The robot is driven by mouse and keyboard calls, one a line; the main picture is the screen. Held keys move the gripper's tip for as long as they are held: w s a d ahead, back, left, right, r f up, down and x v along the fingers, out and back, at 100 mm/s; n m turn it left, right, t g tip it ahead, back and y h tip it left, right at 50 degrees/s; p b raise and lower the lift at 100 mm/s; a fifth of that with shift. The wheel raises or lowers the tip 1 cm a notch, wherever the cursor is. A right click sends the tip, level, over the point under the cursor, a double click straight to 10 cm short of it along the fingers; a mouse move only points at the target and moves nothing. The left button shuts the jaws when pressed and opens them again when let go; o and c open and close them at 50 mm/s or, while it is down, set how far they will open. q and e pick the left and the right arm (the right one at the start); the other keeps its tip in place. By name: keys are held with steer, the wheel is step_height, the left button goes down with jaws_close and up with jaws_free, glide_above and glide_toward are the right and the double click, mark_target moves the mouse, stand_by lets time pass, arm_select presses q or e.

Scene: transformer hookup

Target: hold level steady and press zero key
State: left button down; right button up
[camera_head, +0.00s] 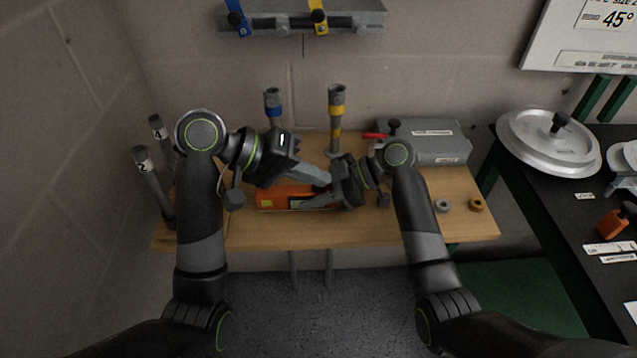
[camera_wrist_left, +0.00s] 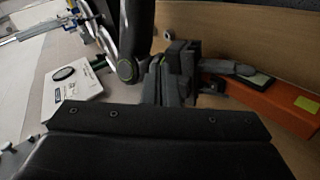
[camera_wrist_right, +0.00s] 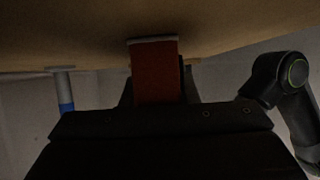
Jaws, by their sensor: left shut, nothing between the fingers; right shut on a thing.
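The orange level (camera_head: 278,194) lies low over the wooden bench, with a yellow label at its left end and a dark panel in its middle. In the left wrist view the level (camera_wrist_left: 262,103) is at the right. My right gripper (camera_head: 312,202) is shut on the level from the right; in the right wrist view the level (camera_wrist_right: 155,75) shows as a reddish bar at the jaws. My left gripper (camera_head: 326,180) is shut and empty, just above and behind the level's right part. The zero key is not distinguishable, and I cannot tell whether the left fingertips touch the level.
Two upright posts, blue-banded (camera_head: 272,106) and yellow-banded (camera_head: 337,112), stand behind the grippers. A grey box (camera_head: 430,143) is at the back right of the bench (camera_head: 260,237). Small rings (camera_head: 442,205) lie at the right. Marked posts (camera_head: 150,180) stand at the left.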

arm_select(q)
steer(key=w+r+m+t+y, duration=0.1)
steer(key=w+r+m+y, duration=0.1)
steer(key=w, duration=0.4)
steer(key=shift+w+r+m, duration=0.2)
steer(key=shift+r+m, duration=0.6)
steer(key=shift+m, duration=0.3)
steer(key=shift+f, duration=0.1)
glide_above(313, 190)
steer(key=shift+f, duration=4.35)
steer(key=shift+f, duration=0.15)
steer(key=shift+f, duration=0.25)
steer(key=shift+f, duration=0.5)
steer(key=shift+r, duration=0.9)
